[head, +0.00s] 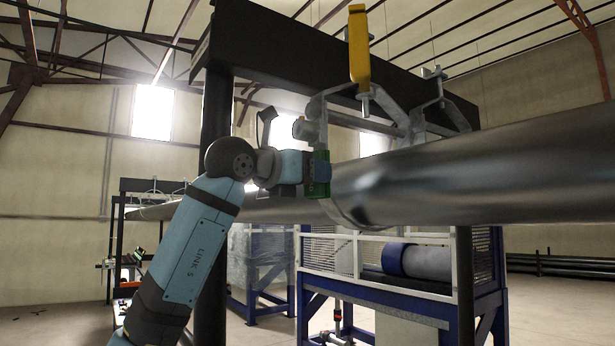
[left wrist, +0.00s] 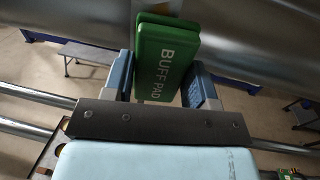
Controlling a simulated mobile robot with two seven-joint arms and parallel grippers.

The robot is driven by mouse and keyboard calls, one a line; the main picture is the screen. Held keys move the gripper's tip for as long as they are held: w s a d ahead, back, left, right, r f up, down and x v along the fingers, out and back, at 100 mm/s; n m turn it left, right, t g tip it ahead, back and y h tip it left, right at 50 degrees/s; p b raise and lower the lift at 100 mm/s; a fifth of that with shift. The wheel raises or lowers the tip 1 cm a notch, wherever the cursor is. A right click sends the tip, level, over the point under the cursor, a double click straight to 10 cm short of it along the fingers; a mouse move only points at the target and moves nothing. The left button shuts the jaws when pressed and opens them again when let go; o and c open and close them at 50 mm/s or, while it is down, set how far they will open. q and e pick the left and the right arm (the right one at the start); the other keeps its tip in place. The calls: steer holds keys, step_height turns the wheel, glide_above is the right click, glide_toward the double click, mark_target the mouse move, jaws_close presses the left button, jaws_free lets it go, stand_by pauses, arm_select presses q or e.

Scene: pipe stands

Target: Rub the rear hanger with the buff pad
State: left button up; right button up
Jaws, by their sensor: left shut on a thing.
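My left gripper (head: 318,173) is shut on the green buff pad (left wrist: 165,62), whose lettering shows in the left wrist view with a blue finger on each side (left wrist: 160,85). In the head view only a green edge of the pad (head: 321,156) shows, close to a grey metal hanger (head: 345,212) whose strap curves under the big pipe (head: 470,170). I cannot tell whether the pad touches the hanger or the pipe. A second bracket (head: 441,100) stands to the right on the pipe. Which one is the rear hanger is unclear. My right gripper is out of view.
A black beam (head: 300,52) and post (head: 216,110) frame the pipe. A yellow part (head: 358,45) hangs above the hanger. A blue-framed cage (head: 400,270) stands below. A smaller stand with tools (head: 150,185) is at the far left.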

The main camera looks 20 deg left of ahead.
arm_select(q)
steer(key=shift+w+a, duration=0.75)
steer(key=shift+a, duration=0.1)
steer(key=shift+s+d, duration=0.1)
steer(key=shift+d, duration=0.05)
steer(key=shift+s+d, duration=0.2)
steer(key=shift+d, duration=0.1)
steer(key=shift+w+a, duration=0.3)
steer(key=shift+a, duration=0.1)
stand_by(0.5)
steer(key=shift+s+d, duration=0.1)
steer(key=shift+d, duration=0.05)
